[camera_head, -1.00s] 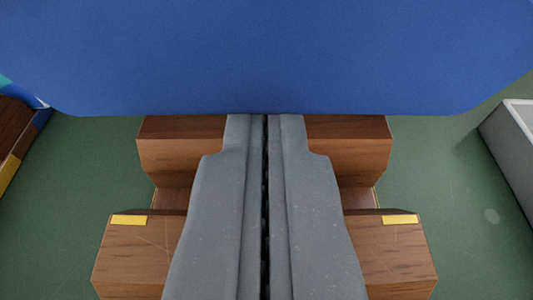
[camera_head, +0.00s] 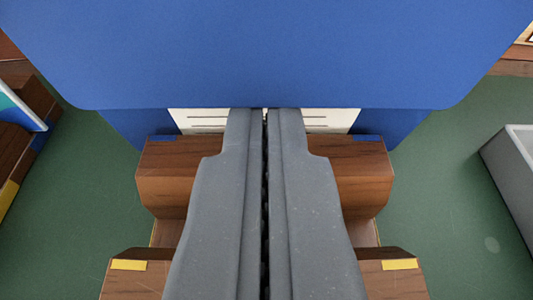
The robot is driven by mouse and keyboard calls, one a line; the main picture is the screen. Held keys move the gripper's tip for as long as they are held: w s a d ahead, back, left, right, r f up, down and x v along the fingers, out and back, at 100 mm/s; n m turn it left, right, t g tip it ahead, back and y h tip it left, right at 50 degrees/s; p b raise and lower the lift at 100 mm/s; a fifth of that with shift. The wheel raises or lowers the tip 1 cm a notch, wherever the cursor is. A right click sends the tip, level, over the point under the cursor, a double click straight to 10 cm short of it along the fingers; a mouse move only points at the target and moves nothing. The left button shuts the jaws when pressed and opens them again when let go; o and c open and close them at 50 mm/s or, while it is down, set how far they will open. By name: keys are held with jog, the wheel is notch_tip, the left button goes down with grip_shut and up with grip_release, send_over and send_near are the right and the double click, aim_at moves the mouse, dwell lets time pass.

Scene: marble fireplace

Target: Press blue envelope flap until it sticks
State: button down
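The blue envelope stands between wooden supports ahead of me. Its wide blue flap (camera_head: 265,55) fills the top of the view, with rounded lower corners. Below the flap edge the blue envelope body (camera_head: 408,124) shows, with a white lined panel (camera_head: 333,121) on it. My gripper (camera_head: 265,112) has its two grey fingers side by side, shut with only a thin dark slit between them. The fingertips end at the flap's lower edge. I cannot tell whether they touch it. The rest of the envelope is hidden behind the flap and fingers.
Stepped wooden blocks (camera_head: 362,180) with blue and yellow marks stand on both sides of my fingers. A grey-white tray (camera_head: 512,180) is at the right edge. Another wooden stand (camera_head: 14,150) holding a blue-edged item is at the left. Green surface lies clear between them.

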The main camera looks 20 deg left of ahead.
aim_at(265, 70)
jog(key=shift+w+a+r+p, duration=0.25)
jog(key=shift+w+r+p, duration=0.15)
jog(key=shift+w+p, duration=0.35)
jog(key=shift+w+a+r+p, duration=0.2)
jog(key=shift+w+r+p, duration=0.25)
jog(key=shift+p, duration=0.4)
dwell(0.3)
jog(key=shift+f, duration=0.15)
jog(key=shift+s+d+f, duration=0.25)
jog(key=shift+s+f, duration=0.15)
jog(key=shift+s, duration=0.25)
jog(key=shift+s+d+f, duration=0.25)
jog(key=shift+s+f, duration=0.15)
jog(key=shift+s, duration=0.3)
jog(key=shift+s+d+f, duration=0.25)
jog(key=shift+s+f, duration=0.15)
jog(key=shift+s, duration=0.25)
jog(key=shift+r, duration=0.1)
notch_tip(265, 70, up, 8)
jog(key=p, duration=0.7)
